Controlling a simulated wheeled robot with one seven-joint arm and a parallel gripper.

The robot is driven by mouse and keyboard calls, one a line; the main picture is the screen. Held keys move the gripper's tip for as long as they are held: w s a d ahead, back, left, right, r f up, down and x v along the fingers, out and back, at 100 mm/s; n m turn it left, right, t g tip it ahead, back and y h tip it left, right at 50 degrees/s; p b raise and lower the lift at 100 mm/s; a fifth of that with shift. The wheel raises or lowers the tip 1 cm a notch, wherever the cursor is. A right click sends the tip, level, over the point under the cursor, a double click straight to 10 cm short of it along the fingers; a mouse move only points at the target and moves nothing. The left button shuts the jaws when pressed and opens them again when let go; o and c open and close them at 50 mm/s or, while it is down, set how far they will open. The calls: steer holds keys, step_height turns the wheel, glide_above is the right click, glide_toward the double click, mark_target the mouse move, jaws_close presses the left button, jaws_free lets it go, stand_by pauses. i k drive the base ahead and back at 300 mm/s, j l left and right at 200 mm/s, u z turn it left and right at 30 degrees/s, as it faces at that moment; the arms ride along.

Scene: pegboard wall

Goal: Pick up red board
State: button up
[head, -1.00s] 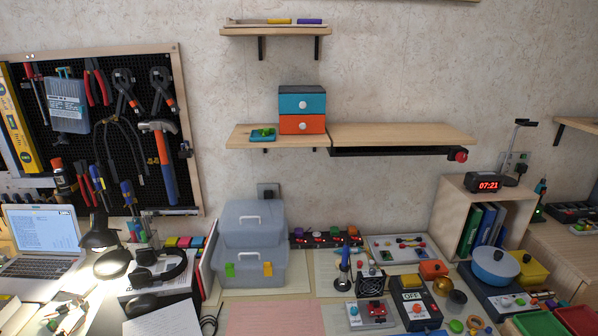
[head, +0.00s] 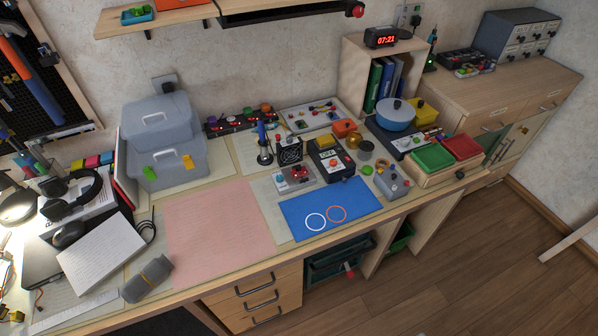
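No plain flat red board stands out in the head view. A small grey board with red parts on top (head: 296,177) lies on the desk, behind the blue mat. A red shallow tray (head: 462,147) sits at the right end of the desk, beside a green tray (head: 432,157). A pink sheet (head: 222,222) lies flat at the middle of the desk. I cannot tell which of these the task names. My gripper is not in view.
A blue mat (head: 300,218) with a white and an orange ring lies at the front edge. The wooden floor (head: 470,270) at right is clear.

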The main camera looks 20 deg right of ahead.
mark_target(299, 171)
steer(key=i+j+z, duration=0.1)
steer(key=i+j, duration=0.35)
steer(key=i+j+z, duration=0.1)
steer(key=i+j, duration=0.35)
steer(key=j+z, duration=0.1)
steer(key=z, duration=1.35)
